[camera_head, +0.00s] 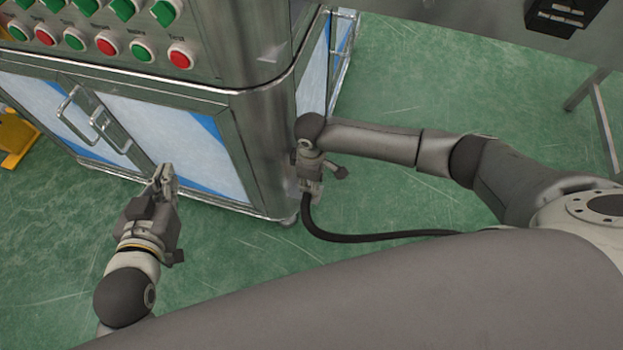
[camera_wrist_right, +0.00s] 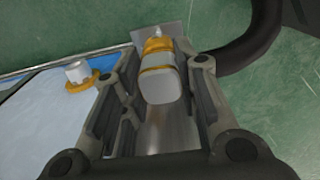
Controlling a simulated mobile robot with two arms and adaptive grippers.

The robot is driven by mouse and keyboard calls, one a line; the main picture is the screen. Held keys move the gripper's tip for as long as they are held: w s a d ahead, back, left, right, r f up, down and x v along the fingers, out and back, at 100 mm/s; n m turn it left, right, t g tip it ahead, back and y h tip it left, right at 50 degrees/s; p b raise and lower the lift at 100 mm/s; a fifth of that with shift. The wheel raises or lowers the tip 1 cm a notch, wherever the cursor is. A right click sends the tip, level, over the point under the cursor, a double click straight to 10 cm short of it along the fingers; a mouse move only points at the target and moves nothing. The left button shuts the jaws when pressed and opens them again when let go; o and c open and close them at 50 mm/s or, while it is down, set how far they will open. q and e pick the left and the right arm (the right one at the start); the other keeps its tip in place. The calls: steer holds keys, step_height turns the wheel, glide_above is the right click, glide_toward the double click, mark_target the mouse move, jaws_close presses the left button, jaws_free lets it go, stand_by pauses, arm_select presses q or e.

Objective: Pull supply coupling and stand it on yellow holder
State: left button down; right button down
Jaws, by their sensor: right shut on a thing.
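The supply coupling (camera_wrist_right: 160,84), a pale grey body with yellow bands, sits between the fingers of my right gripper (camera_wrist_right: 160,100) in the right wrist view. The gripper is shut on it. In the head view my right gripper (camera_head: 311,188) is low beside the cabinet's right corner and largely hides the coupling. A black hose (camera_head: 375,238) runs from there to the right. A pale stub with a yellow ring (camera_wrist_right: 80,77) shows in the wrist view; I cannot tell whether it is the yellow holder. My left gripper (camera_head: 163,180) is before the cabinet doors, its opening unclear.
The steel cabinet (camera_head: 270,150) has pale blue-and-white doors, handles (camera_head: 95,120) and red and green buttons (camera_head: 108,42) on top. A yellow object (camera_head: 14,140) stands at the far left. A grey table (camera_head: 450,30) is at upper right. Green floor is open between.

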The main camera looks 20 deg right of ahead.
stand_by(0.3)
steer(key=c, duration=1)
jaws_free()
steer(key=shift+c, duration=0.2)
step_height(320, 180, up, 12)
steer(key=shift+a, duration=0.1)
